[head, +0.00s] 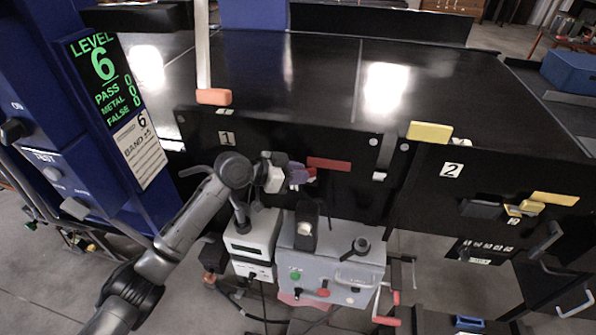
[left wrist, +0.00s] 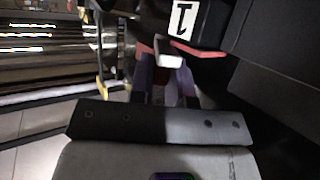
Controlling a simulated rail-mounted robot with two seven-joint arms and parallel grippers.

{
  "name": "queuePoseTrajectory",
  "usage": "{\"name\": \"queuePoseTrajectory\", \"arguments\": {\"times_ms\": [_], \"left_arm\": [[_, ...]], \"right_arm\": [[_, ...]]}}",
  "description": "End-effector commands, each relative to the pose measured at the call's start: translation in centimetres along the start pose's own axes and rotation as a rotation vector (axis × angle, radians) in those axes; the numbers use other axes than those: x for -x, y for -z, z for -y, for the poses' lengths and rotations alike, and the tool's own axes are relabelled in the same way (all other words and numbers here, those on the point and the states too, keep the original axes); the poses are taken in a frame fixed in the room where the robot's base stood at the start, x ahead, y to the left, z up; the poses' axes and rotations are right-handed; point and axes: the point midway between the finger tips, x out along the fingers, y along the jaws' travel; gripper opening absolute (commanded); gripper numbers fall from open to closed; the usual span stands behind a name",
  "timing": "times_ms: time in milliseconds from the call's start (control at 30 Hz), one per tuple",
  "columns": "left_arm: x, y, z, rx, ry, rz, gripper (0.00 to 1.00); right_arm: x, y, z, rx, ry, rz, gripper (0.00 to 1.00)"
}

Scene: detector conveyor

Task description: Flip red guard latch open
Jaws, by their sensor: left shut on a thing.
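The red guard latch (head: 328,164) is a flat red bar on the black front panel marked 1, lying nearly level. My left gripper (head: 299,175) is at its left end, with purple fingers shut and a bit of red showing at the tips. In the left wrist view the fingers (left wrist: 165,80) point at the panel, and the red bar (left wrist: 200,49) sticks out to the right just beyond them. A white piece (left wrist: 168,60) shows by the fingertips. The exact grip is partly hidden by the fingers. My right gripper is not in view.
An orange-ended lever (head: 213,97) stands above the 1 label. Panel 2 (head: 452,170) has yellow handles (head: 555,198). A grey control box (head: 340,265) and a white instrument (head: 250,240) stand below my gripper. A blue display post (head: 60,130) stands at left.

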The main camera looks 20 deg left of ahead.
Motion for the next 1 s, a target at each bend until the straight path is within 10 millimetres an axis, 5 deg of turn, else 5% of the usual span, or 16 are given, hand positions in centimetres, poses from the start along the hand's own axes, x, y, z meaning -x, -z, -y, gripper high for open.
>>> {"name": "queuePoseTrajectory", "arguments": {"times_ms": [600,1000], "left_arm": [[-0.1,1.2,-2.0,0.195,0.444,-0.001,0.00],[-1.1,0.8,-2.8,0.323,0.752,-0.007,0.00]], "right_arm": [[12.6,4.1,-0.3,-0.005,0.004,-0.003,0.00],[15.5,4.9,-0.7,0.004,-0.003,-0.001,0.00]]}}
